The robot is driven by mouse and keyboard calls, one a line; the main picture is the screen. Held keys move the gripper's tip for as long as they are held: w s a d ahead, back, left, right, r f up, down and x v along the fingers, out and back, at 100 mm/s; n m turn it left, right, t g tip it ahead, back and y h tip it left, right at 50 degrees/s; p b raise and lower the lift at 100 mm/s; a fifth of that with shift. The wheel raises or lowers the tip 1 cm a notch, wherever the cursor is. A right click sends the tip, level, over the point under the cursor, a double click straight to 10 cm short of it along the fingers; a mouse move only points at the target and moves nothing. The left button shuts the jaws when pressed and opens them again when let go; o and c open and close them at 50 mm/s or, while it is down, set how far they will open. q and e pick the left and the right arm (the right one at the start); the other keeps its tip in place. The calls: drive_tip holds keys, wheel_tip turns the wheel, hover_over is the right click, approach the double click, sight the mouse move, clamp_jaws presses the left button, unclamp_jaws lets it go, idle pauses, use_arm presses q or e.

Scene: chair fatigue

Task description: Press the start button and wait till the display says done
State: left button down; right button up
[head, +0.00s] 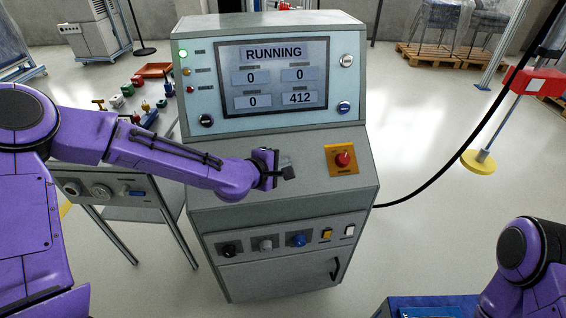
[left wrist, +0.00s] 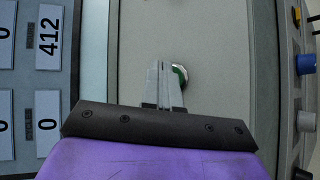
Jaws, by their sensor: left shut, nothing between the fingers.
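The display (head: 272,75) on the console reads RUNNING, with three zeros and 412 below; 412 also shows sideways in the left wrist view on the display (left wrist: 47,40). My left gripper (head: 287,170) is shut and empty over the console's sloped panel. In the left wrist view, its closed fingertips (left wrist: 163,72) are right beside a round green button (left wrist: 180,76) with a metal rim, partly hidden by the fingers. I cannot tell if they touch it. In the head view that button is hidden by my gripper. My right gripper is out of view.
A red mushroom button (head: 342,159) on a yellow plate sits right of my left gripper. Knobs (head: 297,240) and switches line the front below. A green lamp (head: 184,54) glows beside the display. A black cable (head: 440,175) runs off the console's right side.

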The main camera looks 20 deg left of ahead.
use_arm(q)
drive_tip(key=shift+r+p, duration=0.3)
drive_tip(key=shift+p, duration=0.05)
drive_tip(key=s+r+p, duration=0.1)
drive_tip(key=s+d+r+p, duration=0.1)
drive_tip(key=r+p, duration=0.1)
drive_tip(key=shift+s+d+r, duration=0.15)
drive_tip(key=shift+r, duration=0.1)
idle(0.6)
